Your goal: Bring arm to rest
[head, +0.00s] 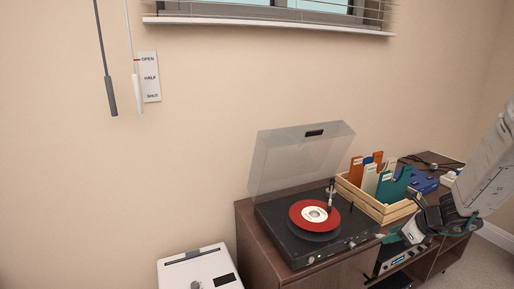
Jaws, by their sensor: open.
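My arm reaches in from the right edge in the head view. My gripper (392,238) is at the lower right, its fingers pointing left, in front of the wooden crate and the cabinet's front edge. It is open, and I see nothing between its fingers. The fingertips are small and partly blend with the cabinet behind them.
A wooden crate (348,190) holds colored dividers. A white box (200,268) stands at lower left. Blind wands (108,95) hang beside a label card (150,77).

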